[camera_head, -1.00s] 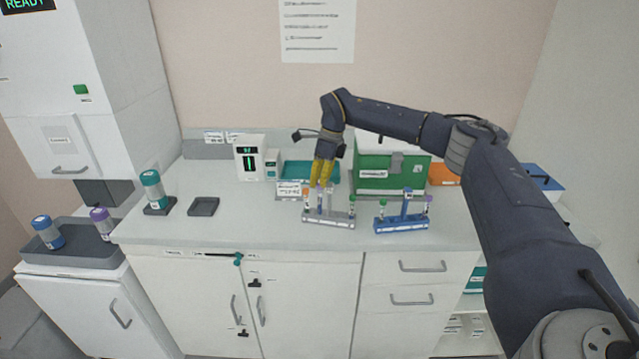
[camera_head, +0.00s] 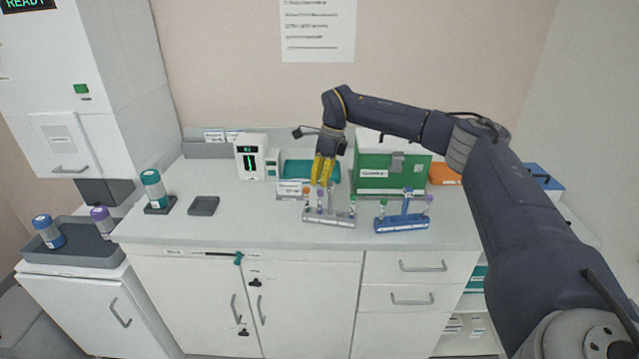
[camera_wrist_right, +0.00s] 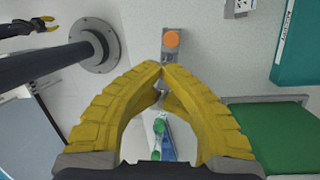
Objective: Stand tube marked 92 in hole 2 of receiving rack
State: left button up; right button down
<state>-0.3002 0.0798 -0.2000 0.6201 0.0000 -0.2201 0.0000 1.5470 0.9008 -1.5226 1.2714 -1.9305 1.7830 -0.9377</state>
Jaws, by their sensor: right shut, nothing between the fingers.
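A grey rack (camera_head: 330,219) stands on the counter with an orange-capped tube (camera_head: 306,194), a purple-capped tube (camera_head: 320,196) and a green-capped tube (camera_head: 352,204). A blue rack (camera_head: 402,225) to its right holds a green-capped tube (camera_head: 383,209) and a purple-capped tube (camera_head: 428,205). The number marks are too small to read. My right gripper (camera_head: 321,184) points down over the left part of the grey rack, shut and empty. In the right wrist view its fingertips (camera_wrist_right: 161,67) meet just beside the orange cap (camera_wrist_right: 171,39). A yellow-tipped gripper, apparently my left (camera_wrist_right: 45,24), shows there too; its jaws are unclear.
A green box (camera_head: 380,177) stands behind the racks, with a teal tray (camera_head: 298,171) to its left. A white device with a display (camera_head: 250,159) stands further left. An empty dark holder (camera_head: 204,206) lies on the left counter, with clear space around it.

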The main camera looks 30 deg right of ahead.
jog(key=shift+a+v, duration=0.2)
jog(key=shift+v, duration=1.15)
jog(key=shift+g, duration=0.4)
jog(key=shift+w+a+r, duration=0.1)
jog(key=shift+w+r, duration=0.1)
jog(key=shift+r, duration=0.9)
jog(key=shift+w+r, duration=0.25)
jog(key=shift+r, duration=0.85)
